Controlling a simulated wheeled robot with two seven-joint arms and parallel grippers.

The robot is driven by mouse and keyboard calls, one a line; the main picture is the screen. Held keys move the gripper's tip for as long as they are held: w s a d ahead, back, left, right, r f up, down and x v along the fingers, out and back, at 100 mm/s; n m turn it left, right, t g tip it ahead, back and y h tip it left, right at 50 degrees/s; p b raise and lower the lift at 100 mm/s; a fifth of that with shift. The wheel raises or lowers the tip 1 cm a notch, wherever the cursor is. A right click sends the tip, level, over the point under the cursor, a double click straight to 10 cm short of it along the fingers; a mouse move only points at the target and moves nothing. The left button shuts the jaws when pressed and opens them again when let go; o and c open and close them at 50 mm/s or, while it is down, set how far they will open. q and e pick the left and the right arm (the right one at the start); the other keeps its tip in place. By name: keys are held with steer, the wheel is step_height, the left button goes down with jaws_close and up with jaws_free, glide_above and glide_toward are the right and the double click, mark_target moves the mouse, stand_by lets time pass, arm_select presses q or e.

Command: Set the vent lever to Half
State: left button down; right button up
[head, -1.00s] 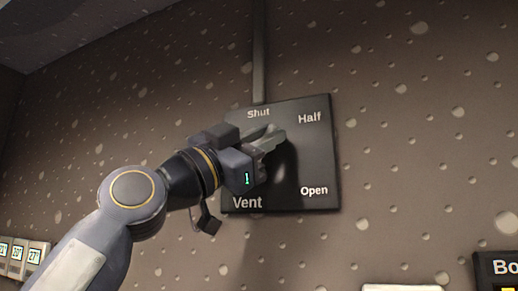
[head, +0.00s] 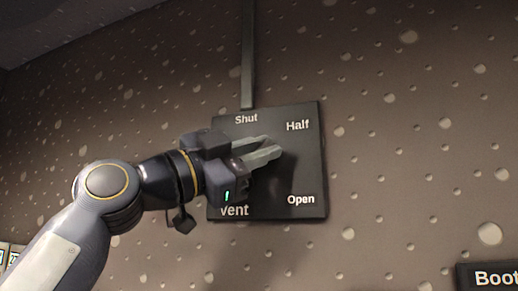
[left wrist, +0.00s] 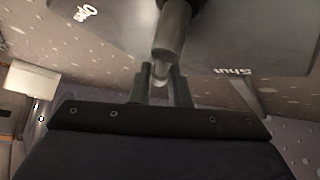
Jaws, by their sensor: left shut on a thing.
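The vent panel (head: 308,160) is a dark square plate on the wall, with Shut at its top left, Half at its top right, Open at its lower right and Vent at its lower left. My left gripper (head: 268,151) is in front of the panel, its fingertips just below and left of the Half label. In the left wrist view the grey vent lever (left wrist: 172,35) has its rounded end between the two fingers of my left gripper (left wrist: 164,80), which is shut on it. In the head view the fingers largely hide the lever, so its exact setting is unclear. My right gripper is not in view.
A vertical conduit (head: 248,50) runs up the wall above the panel. Another dark sign (head: 488,278) reading "Boot" is cut off at the lower right. The pitted wall around the panel is otherwise clear.

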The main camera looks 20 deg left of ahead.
arm_select(q)
steer(key=c, duration=1.4)
jaws_free()
steer(key=shift+o, duration=0.2)
steer(key=b+v, duration=0.3)
steer(key=v, duration=0.5)
steer(key=shift+b, duration=0.4)
steer(key=shift+d, duration=0.1)
